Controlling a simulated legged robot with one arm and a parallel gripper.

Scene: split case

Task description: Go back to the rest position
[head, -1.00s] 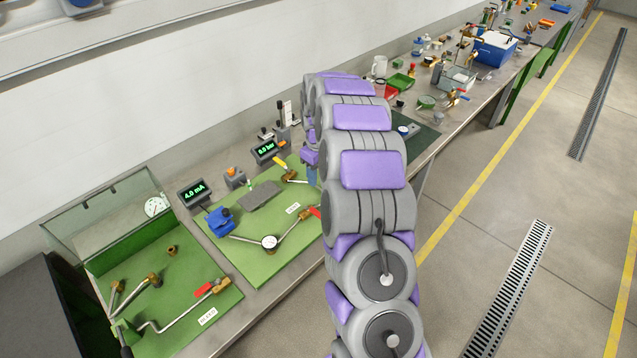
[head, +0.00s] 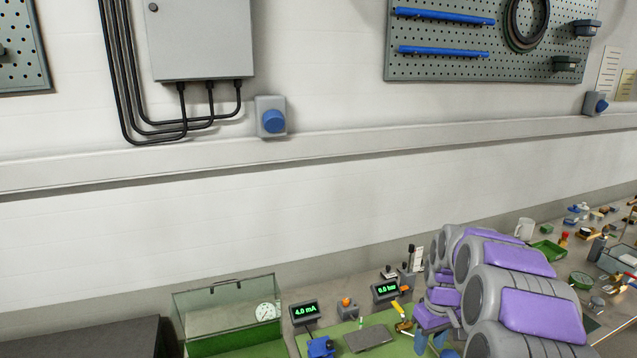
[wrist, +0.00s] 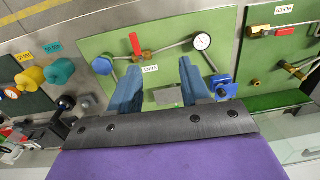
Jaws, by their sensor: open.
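My gripper (wrist: 158,66) shows in the wrist view as two blue fingers spread apart, with nothing between them. It hangs over the front of a green panel (wrist: 110,45), which carries a red-handled valve (wrist: 137,46), a round gauge (wrist: 202,41), a grey block (wrist: 168,95) and a blue part (wrist: 222,86). The fingers appear above the panel; I cannot tell the exact gap. In the head view my grey and purple arm reaches over the bench at the lower right, and blue finger parts show low beside it, partly cut off and hidden.
A glass-sided green case (head: 232,340) stands left of the displays reading 4.0 mA (head: 305,311) and 8.0 bar (head: 386,290). A white mug (head: 524,229) and green tray (head: 548,250) lie beyond my arm. The wall carries a grey cabinet (head: 203,38) and pegboard (head: 480,60).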

